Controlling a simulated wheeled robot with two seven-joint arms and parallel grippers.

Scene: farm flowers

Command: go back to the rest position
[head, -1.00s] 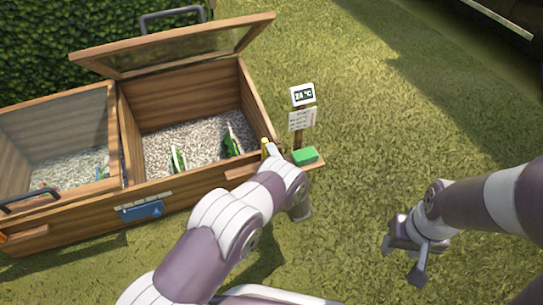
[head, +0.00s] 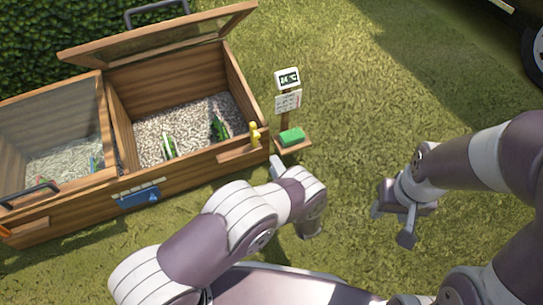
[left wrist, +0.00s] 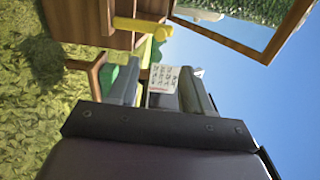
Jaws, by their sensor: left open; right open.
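My left gripper (head: 290,172) is just in front of the wooden planter's right front corner, apart from it, with its hand partly hidden by my own wrist in the head view. In the left wrist view its two fingers (left wrist: 160,88) stand apart with nothing held between them. My right gripper (head: 400,212) hangs over the grass at the right, fingers apart and empty.
The wooden planter (head: 75,208) has two gravel compartments, the right lid (head: 160,40) raised. A yellow-handled object (head: 254,134), a green block (head: 292,136) and a sign post (head: 288,90) are at its right corner. A wheel (head: 538,50) shows top right. Grass between is clear.

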